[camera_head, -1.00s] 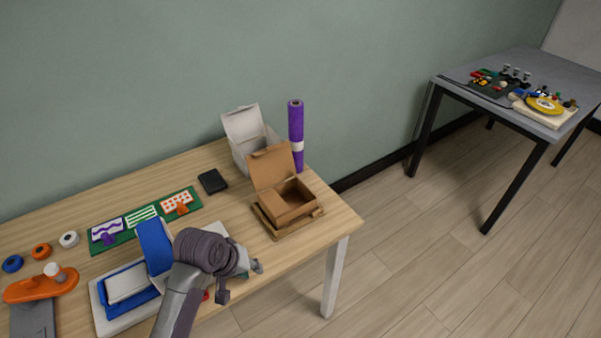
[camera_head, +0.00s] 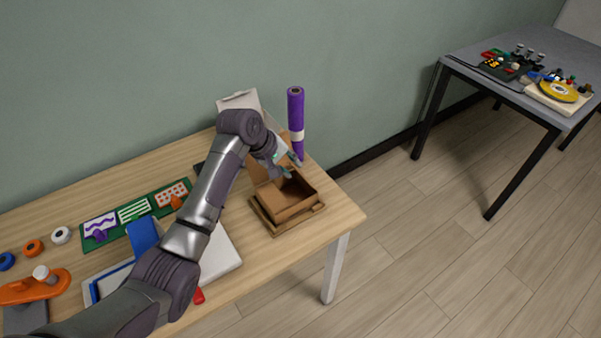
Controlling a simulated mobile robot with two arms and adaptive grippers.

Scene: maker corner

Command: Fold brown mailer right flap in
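The brown mailer (camera_head: 286,209) is an open cardboard box near the right end of the wooden table, with a flat brown piece under it. Its raised lid at the back is partly hidden behind my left arm. My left gripper (camera_head: 293,167) is over the back part of the mailer, near the lid. Its fingers look apart, with nothing seen between them. Whether it touches the cardboard I cannot tell. My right gripper is not in view.
A purple roll (camera_head: 296,120) stands behind the mailer. A white box (camera_head: 238,99) is behind my arm. A blue and white case, a green board (camera_head: 133,212) and an orange tool (camera_head: 33,290) lie to the left. The table's right edge is close to the mailer.

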